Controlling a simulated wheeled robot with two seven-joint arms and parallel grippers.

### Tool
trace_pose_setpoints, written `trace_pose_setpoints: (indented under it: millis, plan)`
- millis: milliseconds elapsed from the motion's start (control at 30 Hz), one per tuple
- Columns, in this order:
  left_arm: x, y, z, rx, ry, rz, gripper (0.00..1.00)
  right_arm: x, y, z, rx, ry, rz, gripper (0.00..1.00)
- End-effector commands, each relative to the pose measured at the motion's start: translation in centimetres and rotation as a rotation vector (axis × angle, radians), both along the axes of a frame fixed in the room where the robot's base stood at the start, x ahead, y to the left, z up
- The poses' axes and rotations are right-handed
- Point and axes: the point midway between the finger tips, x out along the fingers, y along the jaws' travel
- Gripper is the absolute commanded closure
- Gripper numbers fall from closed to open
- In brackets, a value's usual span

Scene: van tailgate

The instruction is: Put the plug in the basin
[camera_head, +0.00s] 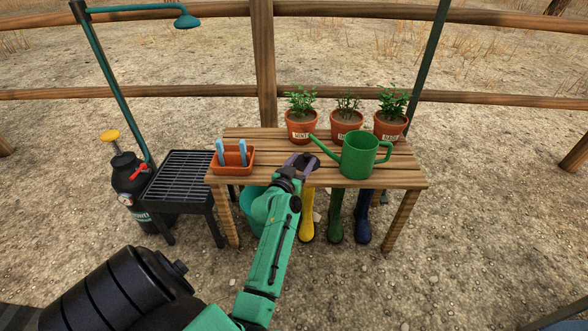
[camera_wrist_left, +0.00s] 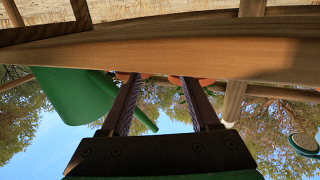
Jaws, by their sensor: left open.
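I cannot make out a plug in either view. A teal rounded container (camera_head: 252,203) is partly hidden under the table behind my arm; I cannot tell whether it is the basin. My left gripper (camera_head: 304,161) is open and empty at the front edge of the wooden table, left of the green watering can. In the left wrist view its two dark fingers (camera_wrist_left: 164,105) are spread apart with nothing between them. My right gripper is not in view.
The wooden table (camera_head: 400,174) bears the watering can (camera_head: 358,155), three potted plants (camera_head: 346,124) and an orange tray (camera_head: 232,169) with blue-handled tools. Boots (camera_head: 335,215) stand underneath. A black slatted stand (camera_head: 178,180), a dark canister (camera_head: 130,180) and a shower pole (camera_head: 115,85) are left.

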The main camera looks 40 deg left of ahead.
Motion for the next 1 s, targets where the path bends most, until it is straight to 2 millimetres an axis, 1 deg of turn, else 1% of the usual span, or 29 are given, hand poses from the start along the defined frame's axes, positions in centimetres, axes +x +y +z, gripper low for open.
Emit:
trace_pose_setpoints:
  millis: [33,100,200,300,400,567,633,667,733,767,800,867,900,1000]
  plan:
    - [-1.4,-0.3,0.3,0.003,0.005,0.001,0.38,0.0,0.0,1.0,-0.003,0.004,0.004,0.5]
    - [-3.2,-0.8,0.5,0.002,0.006,-0.001,0.38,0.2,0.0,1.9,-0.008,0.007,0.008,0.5]
    - [-5.6,-1.5,0.6,0.002,0.005,-0.001,0.38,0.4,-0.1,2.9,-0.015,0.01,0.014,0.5]
    - [-7.2,-1.9,0.5,0.001,0.003,0.0,0.38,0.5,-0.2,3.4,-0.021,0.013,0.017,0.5]
    - [-8.0,-2.2,0.6,0.0,-0.001,0.0,0.38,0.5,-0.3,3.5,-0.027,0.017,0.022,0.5]
    - [-8.1,-2.2,0.5,-0.001,-0.001,-0.001,0.38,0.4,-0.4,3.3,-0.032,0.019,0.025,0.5]
    - [-8.1,-3.0,0.2,-0.002,0.008,-0.022,0.38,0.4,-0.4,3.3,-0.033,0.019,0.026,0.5]
    - [-8.0,-4.1,-0.2,-0.005,0.018,-0.05,0.38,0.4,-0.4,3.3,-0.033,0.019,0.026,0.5]
    - [-8.3,-8.3,-1.9,-0.022,0.062,-0.157,0.38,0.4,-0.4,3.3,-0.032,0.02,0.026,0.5]
    - [-8.8,-10.8,-3.0,-0.039,0.09,-0.217,0.38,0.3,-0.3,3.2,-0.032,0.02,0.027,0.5]
    - [-9.9,-14.4,-4.7,-0.068,0.133,-0.302,0.38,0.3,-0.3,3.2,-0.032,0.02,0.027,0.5]
    - [-12.5,-20.0,-7.2,-0.127,0.206,-0.427,0.38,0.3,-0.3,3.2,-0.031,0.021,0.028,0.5]
    - [-14.6,-23.4,-8.7,-0.171,0.254,-0.499,0.38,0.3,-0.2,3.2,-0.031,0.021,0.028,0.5]
    - [-19.8,-29.7,-11.2,-0.269,0.354,-0.631,0.38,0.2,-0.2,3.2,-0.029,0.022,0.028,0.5]
